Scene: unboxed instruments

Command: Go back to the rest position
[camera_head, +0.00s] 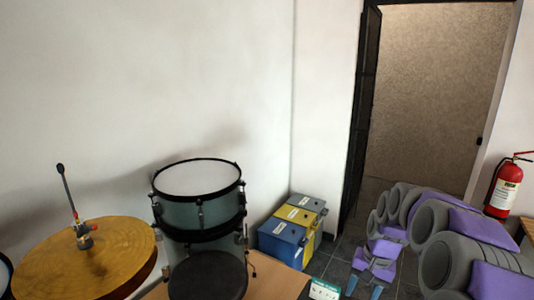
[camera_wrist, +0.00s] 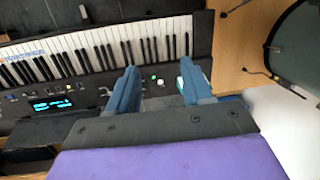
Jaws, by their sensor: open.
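My gripper (camera_head: 363,288) is at the lower right of the head view, its two blue fingers apart. In the wrist view the fingers of my gripper (camera_wrist: 158,76) stand wide apart with nothing held between them. Beyond them lies an electronic keyboard (camera_wrist: 70,50) with black and white keys, a lit blue display and small knobs. The gap between the fingers shows part of its panel. How far the fingertips are from the panel I cannot tell. My purple and grey arm is folded at the right of the head view.
A drum (camera_head: 198,178), a round black seat (camera_head: 208,275) and a gold cymbal (camera_head: 85,258) stand at left. Blue, yellow and grey bins (camera_head: 283,240) line the wall. A small white-and-green item (camera_head: 324,290) is near my gripper. A fire extinguisher (camera_head: 504,190) hangs right of an open doorway (camera_head: 420,100).

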